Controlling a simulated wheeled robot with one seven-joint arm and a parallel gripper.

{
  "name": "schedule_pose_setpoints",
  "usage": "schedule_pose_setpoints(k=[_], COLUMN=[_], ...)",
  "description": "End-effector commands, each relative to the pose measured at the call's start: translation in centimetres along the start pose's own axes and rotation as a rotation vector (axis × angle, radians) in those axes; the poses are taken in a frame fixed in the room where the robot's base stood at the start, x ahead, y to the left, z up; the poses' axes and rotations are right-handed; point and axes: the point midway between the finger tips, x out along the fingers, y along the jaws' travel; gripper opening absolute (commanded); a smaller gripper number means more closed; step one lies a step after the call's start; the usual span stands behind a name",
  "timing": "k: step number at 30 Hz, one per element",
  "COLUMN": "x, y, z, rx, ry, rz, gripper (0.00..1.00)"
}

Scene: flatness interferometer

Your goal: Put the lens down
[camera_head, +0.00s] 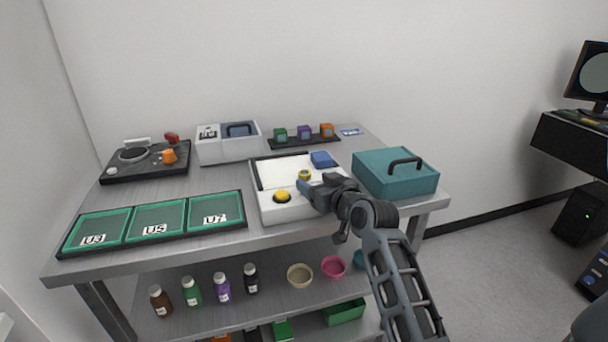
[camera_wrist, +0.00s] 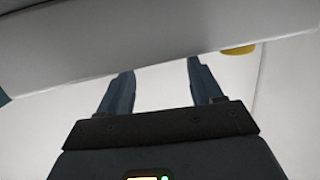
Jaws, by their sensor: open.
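My gripper (camera_head: 306,187) is over the white instrument (camera_head: 275,208) in the middle of the table. In the wrist view its two fingers (camera_wrist: 158,75) stand apart with nothing between them. A small round thing with a yellow rim (camera_head: 305,174) shows right by the fingertips in the head view. It may be the lens, but it is too small to be sure. I cannot tell whether it touches the fingers. A yellow round part (camera_wrist: 238,49) shows at the upper right of the wrist view, partly hidden by a pale edge.
A yellow button (camera_head: 282,196) is on the instrument's front left. A teal box (camera_head: 394,185) with a black handle stands close at right. Labelled green trays (camera_head: 158,220) lie at left. Behind are a grey case (camera_head: 228,150) and a rack of coloured blocks (camera_head: 304,139).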

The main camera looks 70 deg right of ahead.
Motion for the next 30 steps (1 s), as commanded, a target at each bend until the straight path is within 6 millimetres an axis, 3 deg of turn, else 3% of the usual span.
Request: schedule_pose_setpoints(k=[12,20,30], x=[5.0,5.2,5.2], y=[0.4,0.3,0.3], z=[-0.6,-0.5,-0.5], rx=[-0.001,-0.001,-0.001], ry=[0.000,0.001,0.001], rz=[0.001,0.001,0.001], gripper=[0.65,0.65,0.34])
